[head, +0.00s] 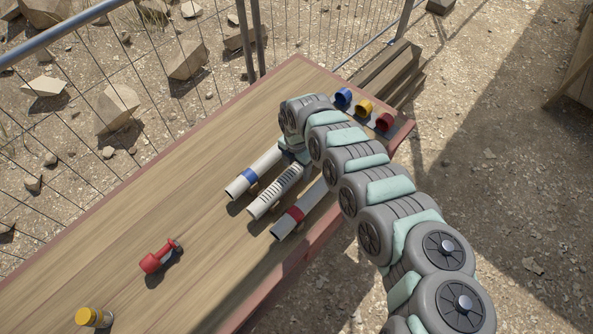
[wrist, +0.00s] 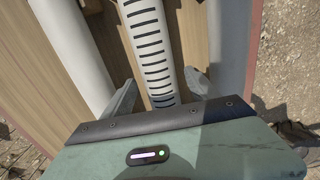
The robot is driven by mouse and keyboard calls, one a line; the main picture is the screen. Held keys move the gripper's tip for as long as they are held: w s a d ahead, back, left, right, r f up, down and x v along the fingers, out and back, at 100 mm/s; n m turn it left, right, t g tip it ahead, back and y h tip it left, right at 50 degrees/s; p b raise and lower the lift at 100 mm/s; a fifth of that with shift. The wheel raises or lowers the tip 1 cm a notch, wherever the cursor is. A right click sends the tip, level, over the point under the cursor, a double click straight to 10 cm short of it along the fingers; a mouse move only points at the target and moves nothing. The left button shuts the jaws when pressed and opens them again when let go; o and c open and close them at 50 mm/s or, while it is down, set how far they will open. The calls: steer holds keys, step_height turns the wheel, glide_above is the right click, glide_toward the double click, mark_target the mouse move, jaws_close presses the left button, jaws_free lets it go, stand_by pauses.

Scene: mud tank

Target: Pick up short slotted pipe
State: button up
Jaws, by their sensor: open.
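The short slotted pipe (head: 275,192) is pale with a row of dark slots. It lies on the wooden table between two plain pipes, and its far end is hidden under my arm in the head view. In the wrist view the slotted pipe (wrist: 147,38) runs up between my gripper's two fingers. My gripper (wrist: 160,82) is open, with one finger on each side of the pipe and a visible gap to it. In the head view my gripper (head: 291,156) is over the far ends of the pipes, largely hidden by my arm.
A blue-banded pipe (head: 254,172) lies left of the slotted pipe and a red-banded pipe (head: 300,211) lies right, both close by. Blue, yellow and red rings (head: 364,107) stand at the table's far end.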

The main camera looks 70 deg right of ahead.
steer(key=shift+f, duration=0.85)
steer(key=shift+c, duration=0.6)
jaws_close()
